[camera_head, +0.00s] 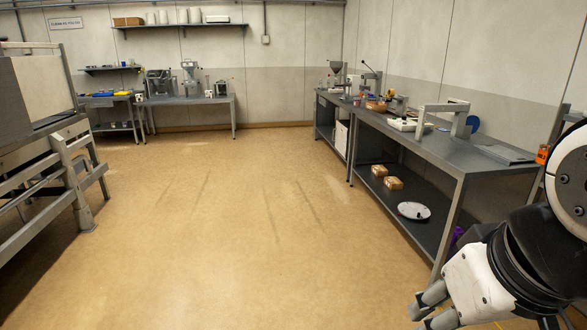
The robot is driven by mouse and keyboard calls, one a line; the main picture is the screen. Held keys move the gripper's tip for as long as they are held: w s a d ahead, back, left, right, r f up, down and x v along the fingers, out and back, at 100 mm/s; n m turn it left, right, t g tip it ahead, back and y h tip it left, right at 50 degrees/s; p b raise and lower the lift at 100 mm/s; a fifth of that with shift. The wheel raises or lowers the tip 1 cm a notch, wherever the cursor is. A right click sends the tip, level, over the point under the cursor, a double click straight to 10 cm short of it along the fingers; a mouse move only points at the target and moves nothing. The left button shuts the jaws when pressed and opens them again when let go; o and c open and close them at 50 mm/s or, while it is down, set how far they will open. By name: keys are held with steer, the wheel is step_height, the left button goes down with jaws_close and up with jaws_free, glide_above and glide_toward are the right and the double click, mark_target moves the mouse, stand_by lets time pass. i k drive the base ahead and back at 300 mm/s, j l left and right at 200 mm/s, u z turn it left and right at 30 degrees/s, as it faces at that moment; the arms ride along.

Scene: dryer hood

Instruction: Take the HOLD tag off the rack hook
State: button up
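I cannot make out a HOLD tag or a rack hook in the head view. My gripper (427,311) is at the lower right, low in front of the right-hand bench. Its white body and grey finger parts show, partly cut off by the bottom edge. Whether the fingers are open or shut is unclear, and I see nothing held in them. My black and white arm covers the right edge and hides what stands behind it. A small orange item (543,154) shows beside grey framing at the far right; I cannot tell what it is.
A long grey bench (455,155) with tools runs along the right wall. Its lower shelf holds small boxes (393,183) and a round disc (414,211). A grey metal frame (60,165) stands at left. Another bench (190,99) is at the back. The middle floor is clear.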

mark_target(541, 157)
steer(key=i+z, duration=0.1)
steer(key=i, duration=0.55)
steer(key=i+j+z, duration=0.15)
steer(key=i, duration=0.45)
steer(key=i+j+z, duration=0.1)
steer(key=i, duration=0.55)
steer(key=i+l+z, duration=0.2)
steer(key=i+z, duration=0.55)
steer(key=i, duration=0.25)
steer(key=i+j+z, duration=0.1)
steer(key=i+z, duration=0.3)
steer(key=i+j+z, duration=0.35)
steer(key=i, duration=0.2)
steer(key=i+z, duration=0.25)
steer(key=i, duration=0.1)
